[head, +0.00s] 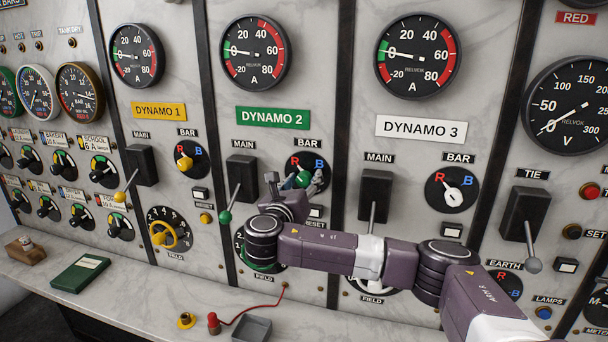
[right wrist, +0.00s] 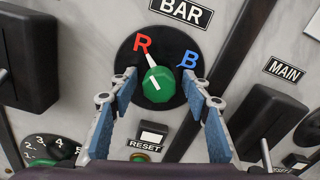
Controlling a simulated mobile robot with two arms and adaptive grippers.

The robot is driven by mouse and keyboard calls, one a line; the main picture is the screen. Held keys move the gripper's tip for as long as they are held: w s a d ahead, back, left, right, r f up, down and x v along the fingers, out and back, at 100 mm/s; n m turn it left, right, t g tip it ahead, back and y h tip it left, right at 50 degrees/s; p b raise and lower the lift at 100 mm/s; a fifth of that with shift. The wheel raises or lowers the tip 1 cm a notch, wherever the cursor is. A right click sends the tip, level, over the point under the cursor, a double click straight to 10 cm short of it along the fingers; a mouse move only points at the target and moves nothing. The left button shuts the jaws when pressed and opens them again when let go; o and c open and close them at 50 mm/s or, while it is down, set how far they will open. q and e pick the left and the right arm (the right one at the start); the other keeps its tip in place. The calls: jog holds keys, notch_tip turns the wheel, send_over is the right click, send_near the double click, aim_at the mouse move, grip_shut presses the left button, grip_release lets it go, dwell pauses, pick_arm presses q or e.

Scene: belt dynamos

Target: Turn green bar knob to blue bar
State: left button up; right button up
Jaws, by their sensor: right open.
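The green bar knob (right wrist: 158,86) is round with a white pointer, on a black dial (right wrist: 172,45) in the right wrist view. Its pointer is turned toward the red R (right wrist: 142,43); the blue B (right wrist: 188,59) is at upper right. In the head view the knob (head: 303,179) sits under the BAR label of DYNAMO 2, partly hidden by my gripper. My right gripper (right wrist: 160,98) is open, with one finger on each side of the knob; I cannot tell whether either touches it. My left gripper is not in view.
The DYNAMO 2 main lever (head: 226,214) stands just left of my right gripper. A RESET button (right wrist: 151,138) is below the knob. The yellow bar knob (head: 184,162) and the white bar knob (head: 453,197) are on the neighbouring panels. A shelf (head: 130,300) runs below.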

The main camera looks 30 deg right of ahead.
jog(key=shift+w+d, duration=0.15)
jog(key=shift+c, duration=0.2)
jog(key=c, duration=1.1)
